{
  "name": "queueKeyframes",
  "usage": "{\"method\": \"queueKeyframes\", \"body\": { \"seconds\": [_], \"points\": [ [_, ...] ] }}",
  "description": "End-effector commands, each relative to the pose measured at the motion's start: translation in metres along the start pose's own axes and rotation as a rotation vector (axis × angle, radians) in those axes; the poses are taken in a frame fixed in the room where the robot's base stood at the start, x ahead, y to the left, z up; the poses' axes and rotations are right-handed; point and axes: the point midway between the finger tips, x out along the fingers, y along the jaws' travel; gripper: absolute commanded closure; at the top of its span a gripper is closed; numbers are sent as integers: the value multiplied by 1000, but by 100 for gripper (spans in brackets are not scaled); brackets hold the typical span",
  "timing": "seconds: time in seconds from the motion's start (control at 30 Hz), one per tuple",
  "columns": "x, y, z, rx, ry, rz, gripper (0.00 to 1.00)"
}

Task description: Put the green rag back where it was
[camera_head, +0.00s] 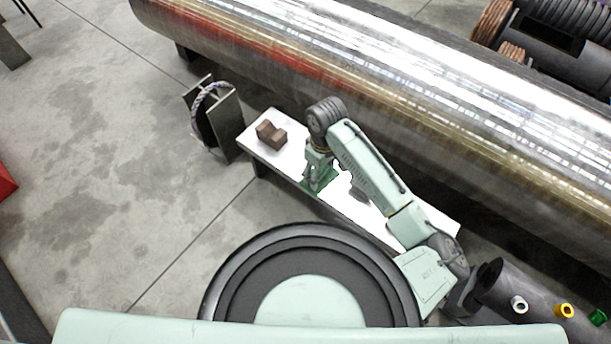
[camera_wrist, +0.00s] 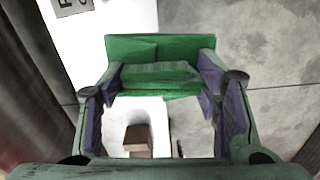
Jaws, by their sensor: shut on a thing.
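The green rag (camera_wrist: 160,72) is folded and sits between the two fingers of my gripper (camera_wrist: 162,105) in the wrist view. My gripper is shut on it. In the head view my gripper (camera_head: 318,172) points down over the white bench (camera_head: 350,207), and the rag (camera_head: 321,182) shows green at its fingertips near the bench's front edge. I cannot tell whether the rag touches the bench top. A brown notched block (camera_head: 271,135) stands on the left end of the bench. The same block (camera_wrist: 137,140) shows below the rag in the wrist view.
A large shiny metal cylinder (camera_head: 400,90) runs behind the bench. A dark metal stand with a rope loop (camera_head: 213,115) is left of the bench. A dark pipe (camera_head: 505,285) and small coloured rings lie at lower right. A dark label (camera_wrist: 72,6) lies on the bench.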

Motion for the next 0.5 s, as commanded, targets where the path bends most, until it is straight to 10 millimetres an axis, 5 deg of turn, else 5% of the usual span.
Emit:
{"method": "queueKeyframes", "body": {
  "seconds": [0.03, 0.5],
  "points": [
    [15, 2, 5, -107, 4, 0, 68],
    [55, 6, 55, -1255, -1, 8, 68]
  ]
}}
